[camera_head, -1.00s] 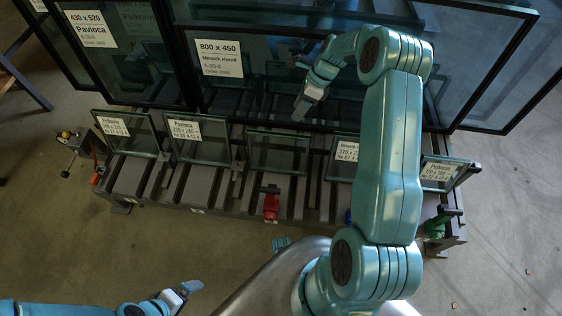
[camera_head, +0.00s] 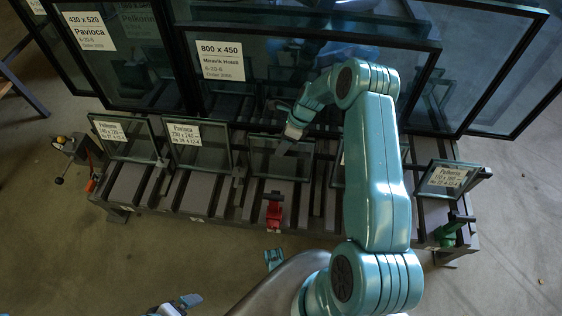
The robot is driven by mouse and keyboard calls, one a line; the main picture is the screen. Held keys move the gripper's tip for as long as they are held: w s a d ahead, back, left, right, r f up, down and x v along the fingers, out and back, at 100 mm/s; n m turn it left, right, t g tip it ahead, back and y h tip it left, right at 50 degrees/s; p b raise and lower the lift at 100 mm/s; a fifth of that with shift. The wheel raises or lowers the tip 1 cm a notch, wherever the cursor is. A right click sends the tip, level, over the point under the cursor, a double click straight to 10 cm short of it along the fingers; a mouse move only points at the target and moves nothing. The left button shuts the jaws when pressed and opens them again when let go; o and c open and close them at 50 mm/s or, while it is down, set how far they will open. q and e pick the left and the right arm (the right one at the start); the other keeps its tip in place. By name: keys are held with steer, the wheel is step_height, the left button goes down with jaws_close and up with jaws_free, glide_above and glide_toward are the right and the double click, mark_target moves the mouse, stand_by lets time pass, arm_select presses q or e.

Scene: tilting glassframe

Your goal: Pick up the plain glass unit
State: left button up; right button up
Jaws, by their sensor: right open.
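The plain glass unit (camera_head: 272,161) is the small dark-framed pane without a label, in the middle of the front row on the slotted rack (camera_head: 199,195). It leans back, with labelled panes on both sides. My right gripper (camera_head: 284,147) is open at the upper right part of this pane, reaching down from above. I cannot tell whether its fingers straddle the edge or touch it. My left gripper (camera_head: 188,300) is low at the bottom edge, away from the rack; its jaws are too small to judge.
Labelled small panes stand at left (camera_head: 122,138), next to it (camera_head: 196,145) and at far right (camera_head: 447,178). Large framed panes (camera_head: 310,75) stand close behind. A red clamp (camera_head: 273,209) and a green clamp (camera_head: 449,231) sit at the rack's front. My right arm hides another small pane.

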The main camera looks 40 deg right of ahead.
steer(key=shift+w+f, duration=0.1)
steer(key=shift+f, duration=0.3)
stand_by(0.3)
jaws_close()
steer(key=shift+w+d+r, duration=0.1)
steer(key=shift+w+r, duration=0.05)
stand_by(1.3)
